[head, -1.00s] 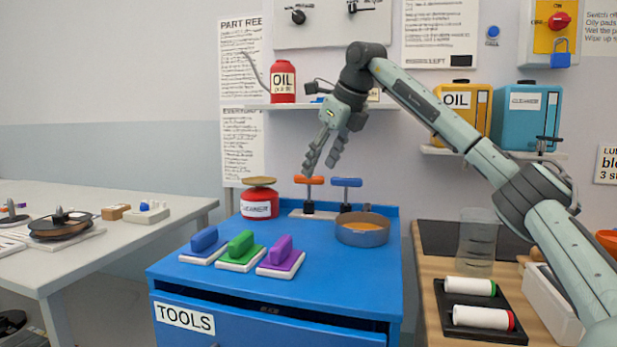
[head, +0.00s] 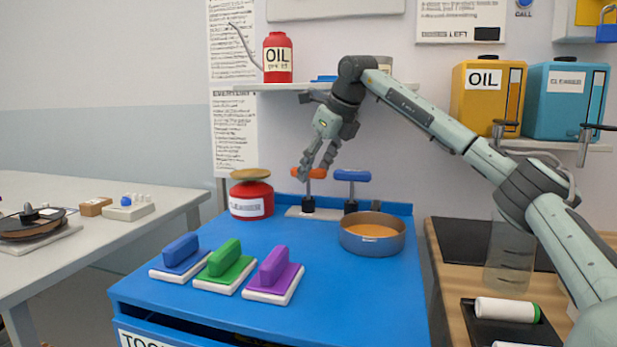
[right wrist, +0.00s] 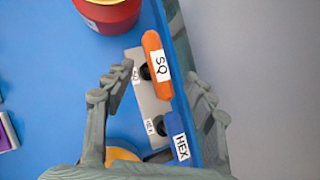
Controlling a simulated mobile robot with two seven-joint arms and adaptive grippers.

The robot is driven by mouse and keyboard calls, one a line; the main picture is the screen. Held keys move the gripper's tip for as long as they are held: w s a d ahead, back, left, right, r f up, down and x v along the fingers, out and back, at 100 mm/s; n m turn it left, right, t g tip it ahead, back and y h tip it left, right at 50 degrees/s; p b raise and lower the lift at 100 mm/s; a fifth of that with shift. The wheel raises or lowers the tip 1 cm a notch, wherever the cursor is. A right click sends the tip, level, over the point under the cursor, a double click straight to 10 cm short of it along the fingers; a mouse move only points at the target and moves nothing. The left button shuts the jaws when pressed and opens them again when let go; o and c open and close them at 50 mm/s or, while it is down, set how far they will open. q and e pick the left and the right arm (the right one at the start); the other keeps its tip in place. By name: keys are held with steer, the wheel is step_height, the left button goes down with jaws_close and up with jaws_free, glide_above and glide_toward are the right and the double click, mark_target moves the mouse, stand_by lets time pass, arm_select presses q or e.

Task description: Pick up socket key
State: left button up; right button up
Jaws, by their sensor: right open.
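Two T-handled keys stand upright in a grey holder (right wrist: 148,90) at the back of the blue cabinet top. The orange-handled key (head: 309,173) is labelled SQ in the right wrist view (right wrist: 157,66). The blue-handled key (head: 352,176) is labelled HEX in the right wrist view (right wrist: 178,136). My right gripper (head: 316,172) is open and points down over the holder. In the right wrist view its fingers (right wrist: 154,96) are spread either side of the holder, with the orange handle between and slightly beyond their tips. It grips nothing. My left gripper is out of view.
A red cleaner tin (head: 251,200) stands left of the holder and a round pan (head: 372,235) in front of it. Three coloured pads (head: 275,270) lie on the cabinet top (head: 330,290). A wall shelf with a red oil can (head: 278,58) is above.

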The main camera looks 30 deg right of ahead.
steer(key=shift+x, duration=1.2)
jaws_close()
steer(key=shift+r, duration=0.1)
